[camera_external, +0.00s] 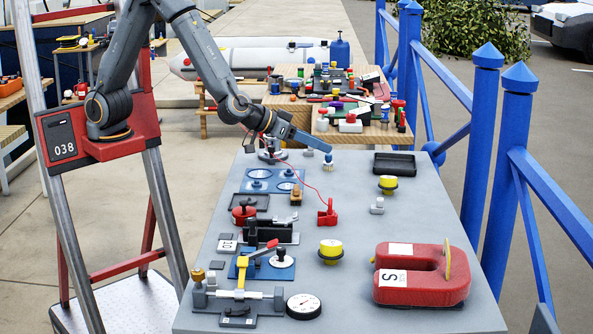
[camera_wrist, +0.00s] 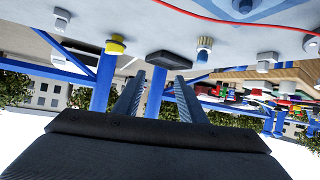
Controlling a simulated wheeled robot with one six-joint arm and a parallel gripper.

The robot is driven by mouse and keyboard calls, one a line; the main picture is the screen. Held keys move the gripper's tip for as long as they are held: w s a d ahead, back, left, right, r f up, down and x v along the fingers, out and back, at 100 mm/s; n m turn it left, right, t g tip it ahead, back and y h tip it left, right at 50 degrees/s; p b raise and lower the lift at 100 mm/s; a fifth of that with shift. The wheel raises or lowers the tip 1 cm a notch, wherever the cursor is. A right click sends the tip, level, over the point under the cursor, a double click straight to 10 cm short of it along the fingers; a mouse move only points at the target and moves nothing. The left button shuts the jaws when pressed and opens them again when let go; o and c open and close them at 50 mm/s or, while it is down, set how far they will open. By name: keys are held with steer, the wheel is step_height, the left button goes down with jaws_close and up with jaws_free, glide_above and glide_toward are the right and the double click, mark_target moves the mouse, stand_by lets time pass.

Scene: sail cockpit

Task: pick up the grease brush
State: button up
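What looks like the grease brush (camera_external: 328,161), a small upright piece with a blue top and pale bristle-like lower part, stands near the far edge of the grey table. In the wrist view, which is upside down, it (camera_wrist: 204,49) shows beyond and to the right of the fingers, apart from them. My gripper (camera_external: 326,147) is just above it in the outside view; contact cannot be told there. In the wrist view my gripper (camera_wrist: 160,78) has its two fingers spread with nothing between them.
A dark tray (camera_external: 394,163) and a yellow-topped knob (camera_external: 388,184) stand to the right. A red horseshoe magnet (camera_external: 412,278) lies at the near right. A red cable (camera_external: 308,187) crosses the table. Blue railing posts (camera_external: 481,150) line the right side. A cluttered wooden bench (camera_external: 305,120) stands behind.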

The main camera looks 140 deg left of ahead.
steer(key=s+a+n+g+y, duration=0.2)
steer(key=s+a+g, duration=0.1)
steer(key=s+a, duration=0.2)
glide_toward(338, 167)
steer(key=shift+w+a+r, duration=0.15)
steer(key=shift+a+r, duration=0.9)
steer(key=shift+r, duration=0.1)
steer(key=shift+a+f, duration=0.15)
steer(key=p+x, duration=0.1)
steer(key=x, duration=0.6)
steer(key=shift+w+a, duration=0.1)
steer(key=shift+a, duration=0.1)
jaws_close()
